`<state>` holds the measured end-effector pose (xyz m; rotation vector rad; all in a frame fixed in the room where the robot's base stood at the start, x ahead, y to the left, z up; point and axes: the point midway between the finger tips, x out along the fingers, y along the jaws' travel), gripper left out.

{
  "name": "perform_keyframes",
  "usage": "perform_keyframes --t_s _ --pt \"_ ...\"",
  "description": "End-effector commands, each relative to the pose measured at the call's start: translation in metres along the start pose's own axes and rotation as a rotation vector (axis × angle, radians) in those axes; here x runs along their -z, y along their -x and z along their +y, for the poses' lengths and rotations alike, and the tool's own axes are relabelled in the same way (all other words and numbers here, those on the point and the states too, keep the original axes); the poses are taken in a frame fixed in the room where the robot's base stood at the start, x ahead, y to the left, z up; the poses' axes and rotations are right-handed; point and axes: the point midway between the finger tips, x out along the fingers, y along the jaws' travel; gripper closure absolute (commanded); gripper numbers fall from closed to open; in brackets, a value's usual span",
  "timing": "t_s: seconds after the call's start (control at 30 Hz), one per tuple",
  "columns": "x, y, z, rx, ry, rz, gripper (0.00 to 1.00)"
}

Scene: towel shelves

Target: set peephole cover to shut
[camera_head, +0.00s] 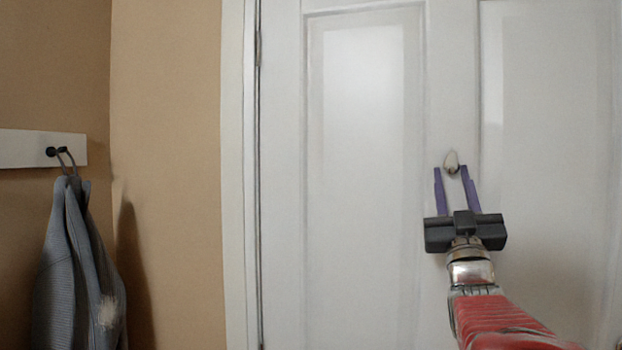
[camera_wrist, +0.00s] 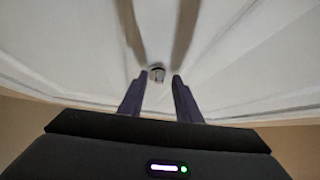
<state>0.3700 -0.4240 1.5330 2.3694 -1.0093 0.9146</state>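The peephole cover (camera_head: 451,162) is a small pale metal oval on the white door (camera_head: 365,200), on the flat strip between two recessed panels. It also shows in the wrist view (camera_wrist: 157,73) as a small metal piece with a dark part, too small to tell its position. My gripper (camera_head: 453,173) has two purple fingers pointing up at the door, spread apart with nothing between them. In the head view the fingertips lie just below the cover, one to each side. In the wrist view the cover appears just beyond and between the fingertips (camera_wrist: 158,78). I cannot tell whether they touch the door.
A grey-blue towel (camera_head: 70,260) hangs from a dark hook (camera_head: 54,152) on a pale wall rail (camera_head: 22,146) at the left. The white door frame (camera_head: 236,200) and tan wall (camera_head: 165,110) stand between it and the door. The door face around my gripper is clear.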

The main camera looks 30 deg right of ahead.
Motion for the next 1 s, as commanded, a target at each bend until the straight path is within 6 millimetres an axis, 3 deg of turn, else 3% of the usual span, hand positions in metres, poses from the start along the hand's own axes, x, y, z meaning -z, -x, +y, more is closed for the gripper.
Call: perform_keyframes --t_s 0.1,0.53,1.0 --pt "0.0001 0.0002 -0.0003 0.0 0.0 0.0 0.7" --pt "0.0003 0.0002 -0.0008 0.001 -0.001 0.001 1.0" --pt "0.0014 -0.0003 0.0038 0.042 0.043 0.004 1.0"
